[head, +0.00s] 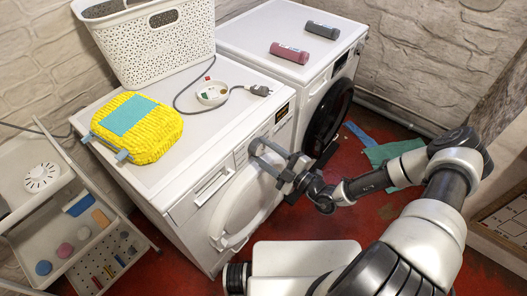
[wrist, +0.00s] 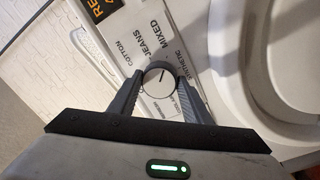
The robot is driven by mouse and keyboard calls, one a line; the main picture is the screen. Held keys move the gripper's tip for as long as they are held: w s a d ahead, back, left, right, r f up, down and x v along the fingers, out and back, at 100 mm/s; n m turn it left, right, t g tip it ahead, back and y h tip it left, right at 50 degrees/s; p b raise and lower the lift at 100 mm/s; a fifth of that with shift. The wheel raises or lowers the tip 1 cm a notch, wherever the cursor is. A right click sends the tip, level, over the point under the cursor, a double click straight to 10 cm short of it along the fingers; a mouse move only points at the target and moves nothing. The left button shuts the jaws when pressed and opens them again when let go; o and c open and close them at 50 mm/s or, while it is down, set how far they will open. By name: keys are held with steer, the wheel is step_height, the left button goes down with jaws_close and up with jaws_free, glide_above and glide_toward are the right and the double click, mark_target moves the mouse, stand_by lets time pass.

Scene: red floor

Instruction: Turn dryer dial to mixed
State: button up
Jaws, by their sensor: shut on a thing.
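The dryer (head: 184,195) is the left of two white machines in the head view, with a round white door. A thin dark line on the dial points up the picture, roughly toward JEANS and MIXED; I cannot tell exactly which. My gripper (head: 262,157) is at the front panel above the door. In the wrist view my gripper (wrist: 159,75) is shut on the dial, one finger on each side. In the head view the fingers hide the dial.
A second machine (head: 275,30) with a dark door stands to the right. A shelf cart (head: 75,225) stands at left. Red floor (head: 390,235) lies around my arm.

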steer(key=o, duration=1.1)
steer(key=shift+c, duration=0.2)
steer(key=r+v, duration=0.1)
steer(key=v, duration=1.6)
steer(key=shift+d+f, duration=0.25)
steer(key=shift+f, duration=0.2)
